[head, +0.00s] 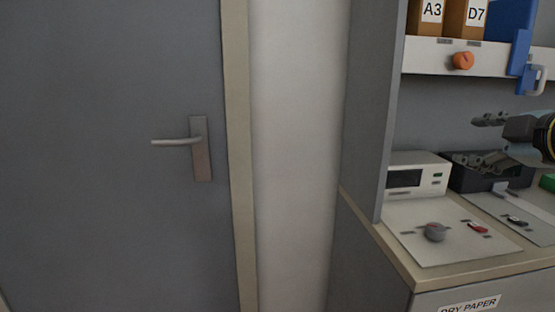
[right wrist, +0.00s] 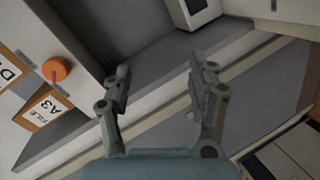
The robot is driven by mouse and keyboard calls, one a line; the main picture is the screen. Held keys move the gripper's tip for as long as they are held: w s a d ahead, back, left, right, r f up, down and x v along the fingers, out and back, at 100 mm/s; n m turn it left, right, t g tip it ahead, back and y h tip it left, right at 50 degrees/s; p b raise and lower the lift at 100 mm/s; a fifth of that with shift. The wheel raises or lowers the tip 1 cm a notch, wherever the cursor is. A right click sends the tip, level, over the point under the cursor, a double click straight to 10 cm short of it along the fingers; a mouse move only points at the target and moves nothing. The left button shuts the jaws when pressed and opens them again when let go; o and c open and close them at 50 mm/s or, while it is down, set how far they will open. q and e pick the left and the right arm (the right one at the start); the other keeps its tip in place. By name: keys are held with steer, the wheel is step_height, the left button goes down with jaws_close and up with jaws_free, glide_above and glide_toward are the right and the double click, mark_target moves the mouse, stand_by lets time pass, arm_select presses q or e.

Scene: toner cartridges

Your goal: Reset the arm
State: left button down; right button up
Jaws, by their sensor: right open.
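My right gripper (head: 478,140) is at the right of the head view, above the counter and in front of a dark bin. Its two fingers are apart with nothing between them. In the right wrist view the open fingers (right wrist: 160,92) point toward the shelf unit and counter, and nothing touches them. My left gripper is in neither view.
A counter (head: 408,262) holds a white device (head: 418,174), a black bin (head: 462,178) and panels with knobs. Above is a shelf (head: 425,56) with binders marked A3 (head: 428,18) and D7 (head: 474,20) and an orange knob (head: 462,61). A grey door (head: 110,220) is at left.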

steer(key=s+a+f+m+g, duration=0.3)
steer(key=s+f, duration=0.4)
steer(key=f, duration=0.1)
steer(key=s+a+f+m+g, duration=0.2)
steer(key=s+a+f+m, duration=0.1)
steer(key=s+f, duration=0.45)
steer(key=s+a+f+m+g+h, duration=0.1)
steer(key=s+a+f+m+g, duration=0.2)
steer(key=s, duration=0.6)
steer(key=s+a+f+m+g+h, duration=0.1)
steer(key=s+f+m+g, duration=0.3)
steer(key=s, duration=0.5)
step_height(320, 180, down, 29)
steer(key=s+d+b, duration=0.2)
steer(key=d, duration=0.1)
steer(key=s+f+g+b, duration=0.1)
steer(key=s+f+b, duration=0.1)
steer(key=s+f, duration=1.6)
steer(key=shift+s+d+f+g, duration=0.2)
steer(key=shift+d+f+g, duration=0.1)
